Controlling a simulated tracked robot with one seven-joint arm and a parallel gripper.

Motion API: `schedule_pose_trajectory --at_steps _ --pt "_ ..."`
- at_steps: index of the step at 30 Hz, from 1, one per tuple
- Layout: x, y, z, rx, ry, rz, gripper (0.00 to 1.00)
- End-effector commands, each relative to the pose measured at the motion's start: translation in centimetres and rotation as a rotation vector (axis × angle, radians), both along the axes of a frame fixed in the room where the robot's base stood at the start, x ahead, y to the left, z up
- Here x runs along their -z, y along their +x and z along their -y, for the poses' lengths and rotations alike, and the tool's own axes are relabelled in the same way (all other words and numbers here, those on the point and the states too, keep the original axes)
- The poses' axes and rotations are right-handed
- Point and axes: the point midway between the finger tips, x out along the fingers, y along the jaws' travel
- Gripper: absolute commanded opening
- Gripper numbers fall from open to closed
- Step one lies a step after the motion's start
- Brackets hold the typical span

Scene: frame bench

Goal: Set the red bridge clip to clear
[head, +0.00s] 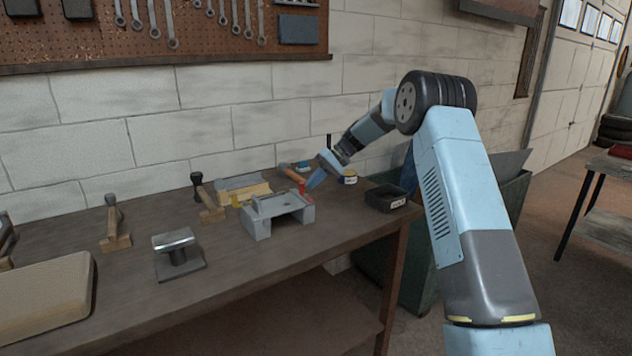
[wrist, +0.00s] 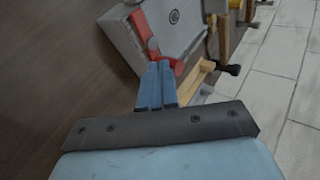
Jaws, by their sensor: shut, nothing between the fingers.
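The red bridge clip (head: 305,189) is at the back right end of a grey bridge-shaped block (head: 278,207) on the bench. In the wrist view the red clip (wrist: 142,26) lies along the edge of the grey block (wrist: 180,22), with a red part bent across by my fingertips. My gripper (head: 313,181) reaches down from the right beside the clip. In the wrist view my blue fingers (wrist: 156,68) are together, with their tips right at the clip's near end. I cannot tell whether they touch it. Nothing shows between the fingers.
A yellow and grey piece (head: 245,191) stands behind the block. A small tin (head: 350,177) and a black tray (head: 386,199) are to the right. Wooden-based clamps (head: 207,202) and a metal stand (head: 176,255) are left. The bench front (head: 290,262) is clear.

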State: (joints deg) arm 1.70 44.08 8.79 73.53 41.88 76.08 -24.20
Motion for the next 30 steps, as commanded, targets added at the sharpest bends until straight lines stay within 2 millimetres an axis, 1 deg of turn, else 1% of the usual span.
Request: schedule_pose_trajectory --at_steps 6,14,17,20,25,30 --pt "0.1 -0.6 -0.2 0.001 0.0 0.0 0.0" --pt "0.1 -0.6 -0.1 0.001 0.001 -0.002 0.0" --pt "0.1 -0.5 0.2 0.002 -0.001 -0.002 0.0" --pt "0.1 -0.1 1.0 0.002 0.0 -0.001 0.0" --pt "0.3 0.8 3.5 0.004 0.0 0.0 0.0" --pt "-2.2 2.0 5.8 0.004 0.0 0.004 0.0"
